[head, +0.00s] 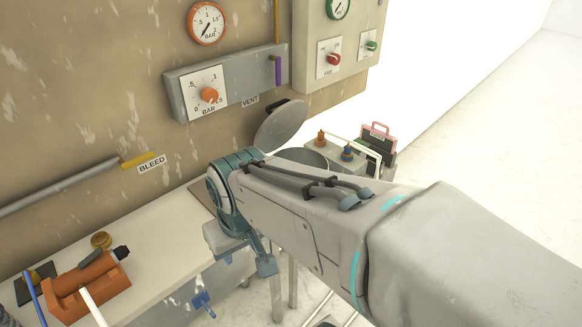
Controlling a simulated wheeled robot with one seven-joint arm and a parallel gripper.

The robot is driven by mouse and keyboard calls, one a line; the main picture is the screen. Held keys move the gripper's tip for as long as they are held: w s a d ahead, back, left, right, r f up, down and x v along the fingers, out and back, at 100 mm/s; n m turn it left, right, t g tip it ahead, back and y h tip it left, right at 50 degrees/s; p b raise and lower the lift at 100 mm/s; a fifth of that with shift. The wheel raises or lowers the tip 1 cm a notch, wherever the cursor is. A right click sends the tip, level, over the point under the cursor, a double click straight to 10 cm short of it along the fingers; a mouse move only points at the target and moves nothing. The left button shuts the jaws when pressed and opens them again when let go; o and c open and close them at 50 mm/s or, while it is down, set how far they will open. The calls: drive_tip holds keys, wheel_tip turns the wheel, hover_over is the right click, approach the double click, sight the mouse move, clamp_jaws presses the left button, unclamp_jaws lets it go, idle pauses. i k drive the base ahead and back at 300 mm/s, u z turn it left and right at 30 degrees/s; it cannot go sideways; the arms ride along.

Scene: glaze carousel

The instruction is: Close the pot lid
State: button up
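The pot lid (281,124) is a grey round disc with a dark handle on its far edge. It stands raised and tilted up at the back of the pot, leaning toward the wall. The grey pot (306,156) is open; only a part of its rim and inside shows above my arm, which hides the rest. My gripper (246,252) hangs at the end of my arm, in front of and below the lid, over the bench's right end and apart from the lid. One teal finger shows; the opening between the fingers cannot be made out.
A wall panel (232,81) with an orange knob and a gauge (207,23) are behind. A grey control box (340,45) is at the upper right. An orange vise-like tool (88,285) stands on the white bench (150,250). A box with coloured fittings (335,152) is right of the pot.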

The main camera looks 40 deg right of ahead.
sight(283, 125)
drive_tip(key=z, duration=0.65)
drive_tip(key=i, duration=0.6)
drive_tip(key=z, duration=0.5)
drive_tip(key=k, duration=1.3)
drive_tip(key=z, duration=0.9)
drive_tip(key=i, duration=1.45)
drive_tip(key=u, duration=0.75)
drive_tip(key=i, duration=0.5)
drive_tip(key=u, duration=0.5)
